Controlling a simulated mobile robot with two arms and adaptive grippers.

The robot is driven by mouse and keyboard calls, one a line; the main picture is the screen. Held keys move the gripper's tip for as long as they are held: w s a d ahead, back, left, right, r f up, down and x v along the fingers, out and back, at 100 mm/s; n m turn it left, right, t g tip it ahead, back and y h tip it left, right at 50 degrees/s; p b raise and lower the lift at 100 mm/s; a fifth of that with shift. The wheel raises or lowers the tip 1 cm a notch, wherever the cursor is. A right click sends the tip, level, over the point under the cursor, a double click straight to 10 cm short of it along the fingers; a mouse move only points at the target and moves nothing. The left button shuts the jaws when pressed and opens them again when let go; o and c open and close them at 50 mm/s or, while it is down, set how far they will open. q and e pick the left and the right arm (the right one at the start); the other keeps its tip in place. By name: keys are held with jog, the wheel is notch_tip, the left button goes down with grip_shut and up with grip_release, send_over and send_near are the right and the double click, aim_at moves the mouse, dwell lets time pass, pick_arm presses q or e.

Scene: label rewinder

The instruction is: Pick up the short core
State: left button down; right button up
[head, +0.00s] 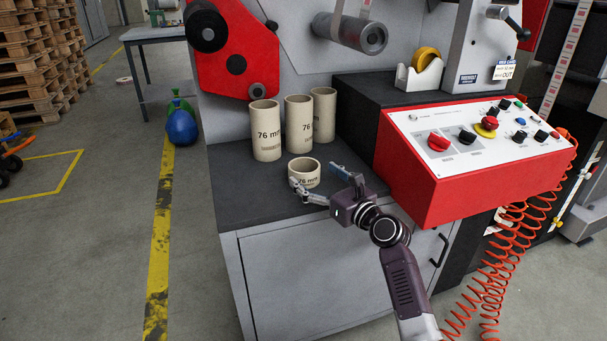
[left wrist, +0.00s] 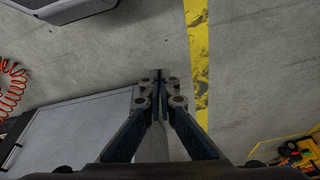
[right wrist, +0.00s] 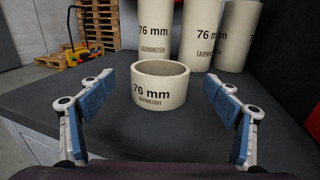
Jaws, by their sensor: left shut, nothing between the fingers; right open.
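The short core (head: 304,173) is a low beige ring marked 76 mm. It stands upright on the dark counter top (head: 232,187), in front of several tall cores. In the right wrist view the short core (right wrist: 160,86) is centred ahead, between the spread fingers. My right gripper (head: 318,182) is open, with one finger on each side of the short core; it also shows in the right wrist view (right wrist: 160,100). I cannot tell whether a finger touches it. My left gripper (left wrist: 158,80) is shut and empty over the floor in the left wrist view, out of the head view.
Tall cores (head: 265,130) stand close behind the short core. The red control box (head: 470,165) with knobs rises to the right of the counter. A tape dispenser (head: 420,75) sits behind it. Orange coiled hoses (head: 510,255) hang at the right. The counter's left part is clear.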

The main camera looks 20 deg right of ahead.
aim_at(296, 161)
jog(key=b+x, duration=0.1)
jog(key=x, duration=0.3)
jog(key=shift+w+a+f+b, duration=0.1)
jog(key=shift+w+b, duration=0.2)
jog(key=shift+w, duration=0.05)
pick_arm(q)
jog(key=shift+f, duration=0.45)
pick_arm(e)
jog(key=c, duration=1.2)
jog(key=shift+c, duration=0.2)
